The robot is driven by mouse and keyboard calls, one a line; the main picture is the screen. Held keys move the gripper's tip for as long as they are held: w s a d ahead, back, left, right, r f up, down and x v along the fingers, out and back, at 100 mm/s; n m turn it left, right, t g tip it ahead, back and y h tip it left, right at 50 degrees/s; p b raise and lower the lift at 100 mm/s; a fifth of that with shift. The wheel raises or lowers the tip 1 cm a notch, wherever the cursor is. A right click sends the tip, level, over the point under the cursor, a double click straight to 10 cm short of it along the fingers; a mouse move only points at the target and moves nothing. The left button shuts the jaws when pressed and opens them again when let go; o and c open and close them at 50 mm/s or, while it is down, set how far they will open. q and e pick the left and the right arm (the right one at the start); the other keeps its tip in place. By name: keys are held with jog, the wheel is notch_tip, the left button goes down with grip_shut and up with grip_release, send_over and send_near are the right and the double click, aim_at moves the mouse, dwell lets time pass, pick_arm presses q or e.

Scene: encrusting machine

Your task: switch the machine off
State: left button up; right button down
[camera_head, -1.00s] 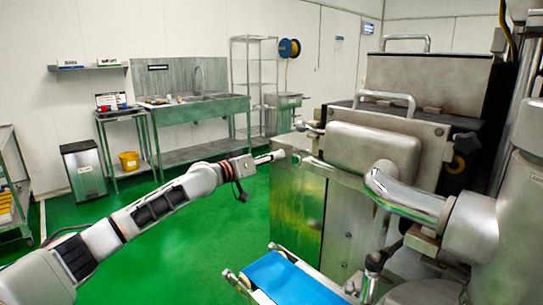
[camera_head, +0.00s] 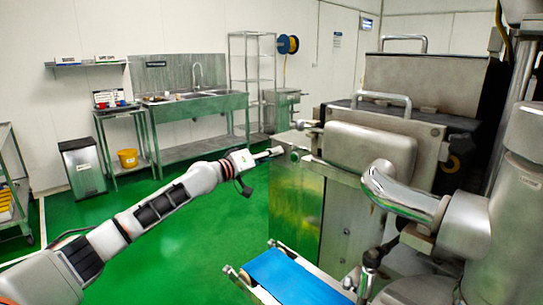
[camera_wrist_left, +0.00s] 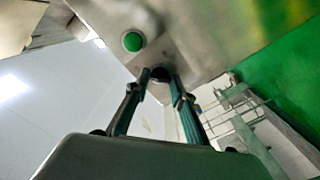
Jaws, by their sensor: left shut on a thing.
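The steel machine (camera_head: 300,205) stands in the middle and right of the head view. My left gripper (camera_head: 281,151) reaches its upper left side, at a small panel. In the left wrist view, the panel carries a round green button (camera_wrist_left: 132,41) and a dark round knob (camera_wrist_left: 160,73). The two fingers of my left gripper (camera_wrist_left: 160,82) lie on either side of the knob and are shut on it. The fingers partly hide the knob, so I cannot tell which way it points. The green button is free, beside the fingers. My right gripper is not in view.
A blue conveyor belt (camera_head: 290,280) sticks out at the machine's front. The green floor (camera_head: 215,245) left of the machine is clear.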

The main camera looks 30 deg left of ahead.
pick_arm(q)
jog(key=o, duration=1.1)
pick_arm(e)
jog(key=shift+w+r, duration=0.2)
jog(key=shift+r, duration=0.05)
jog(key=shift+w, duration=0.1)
pick_arm(q)
jog(key=v, duration=1.2)
